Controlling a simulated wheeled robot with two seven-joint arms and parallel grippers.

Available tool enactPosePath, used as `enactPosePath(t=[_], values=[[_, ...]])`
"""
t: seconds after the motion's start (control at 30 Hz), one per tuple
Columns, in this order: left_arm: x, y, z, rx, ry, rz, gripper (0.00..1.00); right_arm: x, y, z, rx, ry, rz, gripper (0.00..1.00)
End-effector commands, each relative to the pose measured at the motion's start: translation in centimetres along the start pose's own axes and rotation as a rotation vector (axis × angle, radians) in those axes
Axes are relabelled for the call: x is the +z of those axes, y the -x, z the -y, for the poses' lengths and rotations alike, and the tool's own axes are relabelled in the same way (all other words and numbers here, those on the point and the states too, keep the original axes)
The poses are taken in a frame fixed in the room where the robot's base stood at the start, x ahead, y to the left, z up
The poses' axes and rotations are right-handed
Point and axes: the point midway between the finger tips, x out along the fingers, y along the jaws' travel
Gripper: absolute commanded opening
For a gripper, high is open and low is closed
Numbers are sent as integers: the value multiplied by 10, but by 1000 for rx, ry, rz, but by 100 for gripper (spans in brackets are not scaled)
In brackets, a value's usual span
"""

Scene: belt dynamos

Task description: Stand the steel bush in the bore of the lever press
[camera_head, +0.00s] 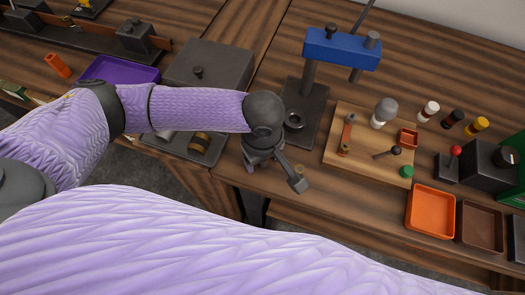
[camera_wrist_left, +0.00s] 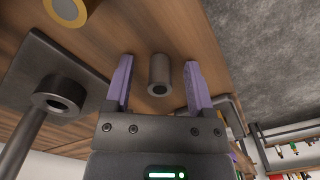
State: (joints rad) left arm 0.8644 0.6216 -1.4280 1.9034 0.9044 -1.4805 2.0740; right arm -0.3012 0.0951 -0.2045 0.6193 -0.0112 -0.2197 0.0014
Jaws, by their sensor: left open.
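The lever press has a blue head (camera_head: 342,48) on a dark column and base. Its bore (camera_head: 294,119) is an empty-looking ring on the base, also seen in the left wrist view (camera_wrist_left: 58,98). The steel bush (camera_wrist_left: 158,77) is a short grey hollow cylinder. It stands on the wooden bench with its open end toward the wrist camera. My left gripper (camera_wrist_left: 158,63) is open, its purple fingers on either side of the bush with gaps. In the head view the left gripper (camera_head: 262,155) is in front of the press, and I cannot make out the bush there.
A wooden board (camera_head: 345,157) with small parts lies right of the press. An orange tray (camera_head: 431,212) and a brown tray (camera_head: 481,226) are at the right. A dark grey box (camera_head: 215,62) stands left of the press. The front bench edge is close to the gripper.

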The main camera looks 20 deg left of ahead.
Motion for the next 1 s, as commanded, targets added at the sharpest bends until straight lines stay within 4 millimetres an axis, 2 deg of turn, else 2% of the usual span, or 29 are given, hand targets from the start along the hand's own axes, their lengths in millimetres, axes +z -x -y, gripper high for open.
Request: enactPosePath(t=[0.1, 0.13, 0.4, 0.43, 0.47, 0.57, 0.6, 0.67, 0.7, 1.0], values=[[0, 1, 0, 1, 0, 0, 70, 0, 1, 0, 1, 1, 0, 0], [0, 1, 0, 1, 0, 0, 65, 0, 1, -1, 1, 1, 0, 0], [0, 1, 0, 1, 0, 0, 8, 0, 1, -1, 1, 1, 0, 0], [0, 1, 0, 1, 0, 0, 2, 1, 1, -1, 1, 0, 0, 0], [0, 1, 0, 1, 0, 0, 0, 1, 1, -1, 2, 0, 1, 0], [0, 1, 0, 1, 0, 0, 0, 1, 1, -1, 2, -1, 1, 0], [0, 1, 0, 1, 0, 0, 30, 1, 1, -1, 2, -1, 1, 0], [0, 1, 0, 1, 0, 0, 43, 1, 1, -1, 2, -2, 1, 0], [0, 1, 0, 1, 0, 0, 46, 1, 1, -2, 3, -2, 1, 0], [0, 2, 0, 1, 0, 0, 46, 1, 2, -2, 3, -3, 2, 0]])
